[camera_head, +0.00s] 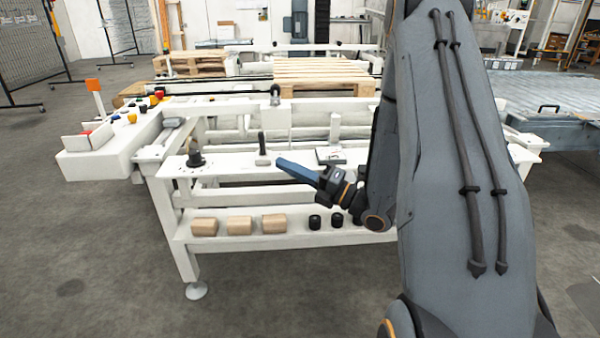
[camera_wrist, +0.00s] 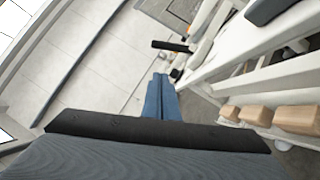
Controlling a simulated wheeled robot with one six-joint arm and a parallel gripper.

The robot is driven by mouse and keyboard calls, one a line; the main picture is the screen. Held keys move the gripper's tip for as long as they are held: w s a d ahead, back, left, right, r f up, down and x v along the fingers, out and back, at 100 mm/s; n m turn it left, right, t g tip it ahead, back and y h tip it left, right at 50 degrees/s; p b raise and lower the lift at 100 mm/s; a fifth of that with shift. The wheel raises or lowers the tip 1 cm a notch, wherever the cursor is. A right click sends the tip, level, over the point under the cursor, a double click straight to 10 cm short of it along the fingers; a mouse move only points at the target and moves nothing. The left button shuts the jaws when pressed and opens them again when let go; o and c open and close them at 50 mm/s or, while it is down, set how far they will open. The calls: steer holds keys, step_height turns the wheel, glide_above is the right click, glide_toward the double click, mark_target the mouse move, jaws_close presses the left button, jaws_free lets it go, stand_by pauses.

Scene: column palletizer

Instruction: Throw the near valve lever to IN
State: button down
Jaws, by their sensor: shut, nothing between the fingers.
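A black upright lever (camera_head: 262,143) stands on a small pale base on the white bench, likely the near valve lever; no IN mark is readable. My gripper (camera_head: 280,161) has blue fingers pressed together, pointing left, with the tips close to the right of the lever and lower in the picture. I cannot tell whether they touch it. In the wrist view the shut fingertips (camera_wrist: 160,76) show below a black bar-shaped handle (camera_wrist: 171,46), which looks like the same lever, with a visible gap between them.
A black knob (camera_head: 195,158) stands left on the bench (camera_head: 225,172). A white upright post (camera_head: 335,128) and a small flat box (camera_head: 330,156) are behind the gripper. Tan blocks (camera_head: 239,225) and black cylinders (camera_head: 315,222) sit on the lower shelf. A button console (camera_head: 100,160) is at left.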

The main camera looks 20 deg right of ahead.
mark_target(262, 144)
steer(key=shift+w+a+r, duration=0.35)
steer(key=shift+w+r, duration=0.05)
steer(key=shift+w, duration=0.65)
steer(key=shift+w+a+r, duration=0.3)
steer(key=shift+w+r, duration=0.15)
steer(key=shift+w, duration=0.6)
steer(key=shift+w+a+r, duration=0.35)
steer(key=shift+w+r, duration=0.05)
steer(key=shift+w, duration=0.65)
steer(key=shift+a+r, duration=0.1)
steer(key=shift+r, duration=0.1)
